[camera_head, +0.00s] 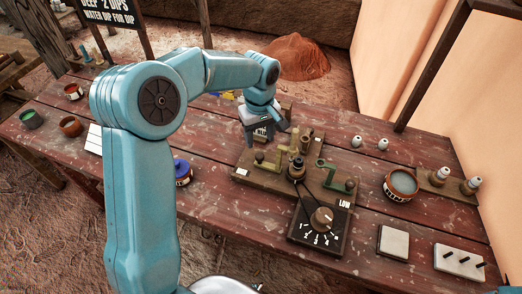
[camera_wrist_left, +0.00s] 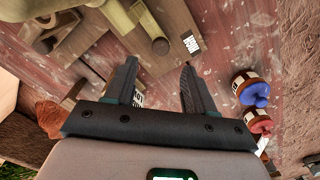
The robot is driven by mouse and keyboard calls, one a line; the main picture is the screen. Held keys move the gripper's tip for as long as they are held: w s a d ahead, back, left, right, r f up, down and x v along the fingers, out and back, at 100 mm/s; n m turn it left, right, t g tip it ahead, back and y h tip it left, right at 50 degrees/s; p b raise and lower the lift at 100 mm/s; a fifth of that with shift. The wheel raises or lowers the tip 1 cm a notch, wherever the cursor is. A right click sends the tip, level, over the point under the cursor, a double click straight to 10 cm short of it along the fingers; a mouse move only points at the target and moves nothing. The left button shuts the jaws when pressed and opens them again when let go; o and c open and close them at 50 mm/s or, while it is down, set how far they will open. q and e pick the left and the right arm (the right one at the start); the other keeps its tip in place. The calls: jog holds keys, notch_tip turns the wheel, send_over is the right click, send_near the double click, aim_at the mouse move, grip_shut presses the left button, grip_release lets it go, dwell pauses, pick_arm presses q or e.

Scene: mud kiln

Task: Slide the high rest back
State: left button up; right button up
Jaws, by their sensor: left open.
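A wooden board (camera_head: 246,178) on the table carries an olive sliding piece (camera_head: 270,165) with a round knob, likely the high rest. This piece also shows at the top of the left wrist view (camera_wrist_left: 119,18), with its knob beside a small white label (camera_wrist_left: 190,43) too blurred to read surely. My left gripper (camera_head: 264,134) is above the back of the board, behind the olive piece. In the left wrist view its fingers (camera_wrist_left: 158,88) are apart with nothing between them. My right gripper is out of view.
A green bent piece (camera_head: 334,174) stands right of a brown post (camera_head: 297,168). A black dial panel marked LOW (camera_head: 320,222) lies in front. A blue-lidded pot (camera_head: 182,172) is left; a bowl (camera_head: 401,184) and white-topped pegs (camera_head: 471,185) are right.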

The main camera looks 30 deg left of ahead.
aim_at(259, 155)
pick_arm(q)
notch_tip(259, 155, down, 7)
jog(key=shift+s+d+r, duration=0.1)
jog(key=shift+s+d, duration=0.05)
jog(key=shift+s, duration=0.1)
jog(key=shift+w, duration=0.1)
grip_shut()
